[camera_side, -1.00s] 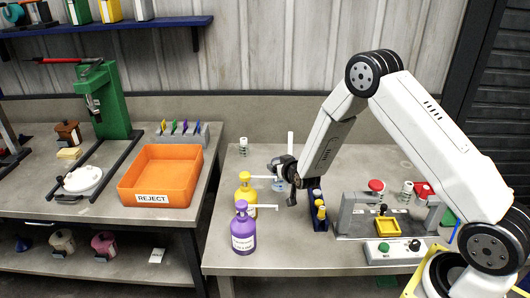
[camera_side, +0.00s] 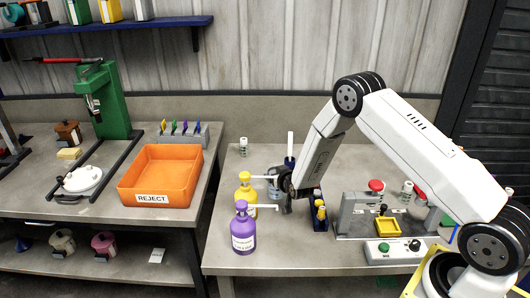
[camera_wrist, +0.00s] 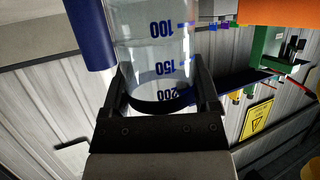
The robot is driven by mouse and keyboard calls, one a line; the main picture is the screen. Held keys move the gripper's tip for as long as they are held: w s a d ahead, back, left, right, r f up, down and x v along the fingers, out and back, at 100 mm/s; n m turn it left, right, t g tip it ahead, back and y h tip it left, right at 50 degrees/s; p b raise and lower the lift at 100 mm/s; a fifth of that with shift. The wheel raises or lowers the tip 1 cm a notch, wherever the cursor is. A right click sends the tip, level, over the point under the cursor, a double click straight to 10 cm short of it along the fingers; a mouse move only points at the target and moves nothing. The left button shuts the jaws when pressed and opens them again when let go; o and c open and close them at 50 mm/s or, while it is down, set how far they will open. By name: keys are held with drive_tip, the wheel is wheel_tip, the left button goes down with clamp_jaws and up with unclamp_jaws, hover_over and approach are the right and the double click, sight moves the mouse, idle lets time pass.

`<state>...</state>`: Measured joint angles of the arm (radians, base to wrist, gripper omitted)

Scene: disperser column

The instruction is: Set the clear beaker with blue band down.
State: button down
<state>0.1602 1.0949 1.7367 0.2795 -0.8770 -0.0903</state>
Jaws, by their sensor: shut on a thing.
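The clear beaker with blue graduation marks (camera_wrist: 155,45) stands out in the wrist view, gripped between two dark fingers. My gripper (camera_wrist: 163,90) is shut on it. In the side view my gripper (camera_side: 284,194) is low over the right bench, just right of the yellow and purple pump bottles. There the beaker is mostly hidden by the gripper and bottles, and I cannot tell whether its base touches the bench.
A yellow pump bottle (camera_side: 246,195) and a purple one (camera_side: 243,232) stand close left of the gripper. A dark blue rack with yellow-topped items (camera_side: 320,215) and a grey fixture (camera_side: 385,215) stand to the right. The bench front is clear below the rack.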

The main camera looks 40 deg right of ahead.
drive_tip(key=shift+f, duration=0.3)
unclamp_jaws()
drive_tip(key=shift+r, duration=0.2)
drive_tip(key=v, duration=1.2)
idle(0.3)
drive_tip(key=shift+a+f, duration=0.1)
idle(0.5)
